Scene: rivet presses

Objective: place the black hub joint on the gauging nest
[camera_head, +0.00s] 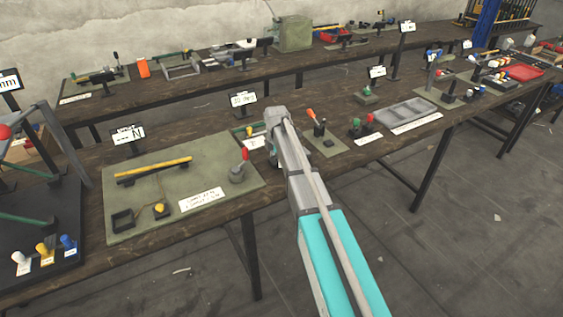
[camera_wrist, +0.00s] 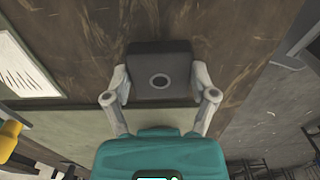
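The black hub joint (camera_wrist: 160,66), a dark block with a round hole in its face, sits between the two fingers of my gripper (camera_wrist: 160,94) in the wrist view. The fingers touch its left and right sides. I cannot tell for sure which thing is the gauging nest; an open black square frame (camera_head: 122,220) lies on the front left of the green mat (camera_head: 150,215). A yellow-topped black block (camera_head: 160,209) lies right of this frame.
The mat also bears a yellow bar (camera_head: 154,167), a white label (camera_head: 200,199) and a grey clamp with a red handle (camera_head: 239,169). Several fixtures stand right of my arm. Sign stands rise behind the mat. The wooden bench's front edge drops to open floor (camera_head: 460,230).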

